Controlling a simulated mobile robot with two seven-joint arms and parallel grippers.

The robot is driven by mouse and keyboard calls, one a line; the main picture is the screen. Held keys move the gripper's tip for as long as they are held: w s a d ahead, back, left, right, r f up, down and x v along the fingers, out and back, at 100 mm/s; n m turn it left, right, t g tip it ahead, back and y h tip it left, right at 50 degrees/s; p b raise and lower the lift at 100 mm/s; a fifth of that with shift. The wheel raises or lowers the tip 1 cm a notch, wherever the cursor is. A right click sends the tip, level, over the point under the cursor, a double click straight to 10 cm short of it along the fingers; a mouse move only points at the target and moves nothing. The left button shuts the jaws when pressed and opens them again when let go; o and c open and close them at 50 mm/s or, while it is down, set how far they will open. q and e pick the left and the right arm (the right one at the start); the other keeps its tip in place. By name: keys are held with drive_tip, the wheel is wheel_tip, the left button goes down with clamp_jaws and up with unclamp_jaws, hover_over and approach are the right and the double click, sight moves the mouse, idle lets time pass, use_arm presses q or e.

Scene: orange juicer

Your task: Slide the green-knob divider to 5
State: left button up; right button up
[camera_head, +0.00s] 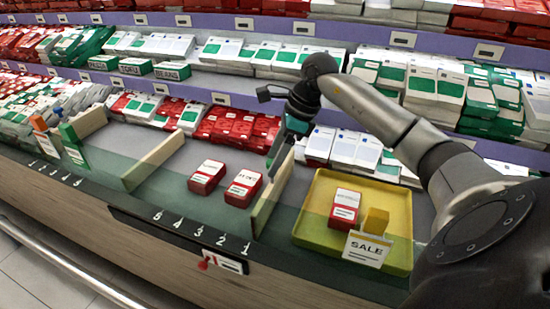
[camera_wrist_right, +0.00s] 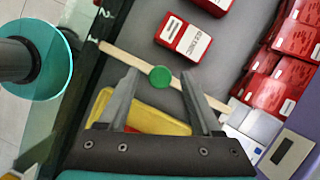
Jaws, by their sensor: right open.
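The green knob (camera_wrist_right: 160,77) sits on top of a light wooden divider (camera_wrist_right: 130,62) in the right wrist view. In the head view this divider (camera_head: 266,205) stands near the 1 on the front number strip (camera_head: 198,232); the 5 is further left. My right gripper (camera_head: 276,155) is above the divider, open, pointing down. In the wrist view the right gripper (camera_wrist_right: 159,74) has one finger on each side of the knob, with a gap visible at both sides. The knob cannot be made out in the head view. My left gripper is not in view.
Two red boxes (camera_head: 206,177) (camera_head: 243,187) lie just left of the divider. Another wooden divider (camera_head: 153,161) stands further left. A yellow tray (camera_head: 310,228) with a red box, a yellow block and a SALE sign (camera_head: 366,249) is at the right. Stocked shelves rise behind.

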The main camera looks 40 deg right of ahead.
clamp_jaws()
idle(0.6)
idle(0.9)
